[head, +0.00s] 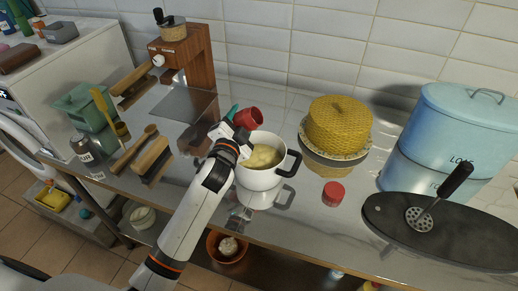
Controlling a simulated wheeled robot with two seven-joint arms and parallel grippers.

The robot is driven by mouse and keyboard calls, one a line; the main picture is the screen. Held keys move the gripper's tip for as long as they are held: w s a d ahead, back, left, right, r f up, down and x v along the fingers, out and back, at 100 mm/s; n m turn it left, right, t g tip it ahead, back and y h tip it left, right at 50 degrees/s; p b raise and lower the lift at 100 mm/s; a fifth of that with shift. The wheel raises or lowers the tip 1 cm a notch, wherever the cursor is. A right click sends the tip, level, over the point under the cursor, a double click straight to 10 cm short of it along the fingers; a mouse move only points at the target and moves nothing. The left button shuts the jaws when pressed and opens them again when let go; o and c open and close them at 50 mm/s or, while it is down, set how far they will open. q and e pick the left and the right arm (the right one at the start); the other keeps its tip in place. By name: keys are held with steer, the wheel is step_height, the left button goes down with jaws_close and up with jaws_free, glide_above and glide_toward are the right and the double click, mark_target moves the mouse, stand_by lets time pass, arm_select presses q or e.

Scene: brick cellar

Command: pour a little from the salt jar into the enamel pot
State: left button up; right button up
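The white enamel pot (257,182) with black handles stands on the metal counter, holding pale yellow food. My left gripper (238,127) is at the pot's back left rim. It appears shut on a small red jar (250,118), which is tipped over on its side above the back of the pot. I take this for the salt jar; no label on it can be read. Nothing can be seen falling from it. A flat red lid (333,193) lies on the counter right of the pot. My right gripper is not in view.
A yellow woven cover on a plate (339,128), a blue bread bin (461,121) and a dark board (440,232) with a masher (438,199) stand to the right. Brushes (150,157), a labelled jar (86,148) and a wooden grinder (183,53) are left.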

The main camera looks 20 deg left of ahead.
arm_select(q)
steer(key=shift+a+f+m+b, duration=0.1)
steer(key=shift+f+m+b, duration=0.1)
steer(key=shift+m, duration=0.4)
steer(key=shift+f+m+b, duration=0.1)
steer(key=shift+m+b, duration=0.1)
steer(key=shift+m, duration=0.4)
stand_by(2.1)
steer(key=shift+r+m+p, duration=0.45)
steer(key=shift+r+m, duration=0.1)
steer(key=shift+m, duration=0.25)
stand_by(1.7)
steer(key=shift+a+f+m+p, duration=0.15)
steer(key=shift+f+m+p, duration=0.15)
steer(key=shift+m, duration=0.5)
stand_by(1.4)
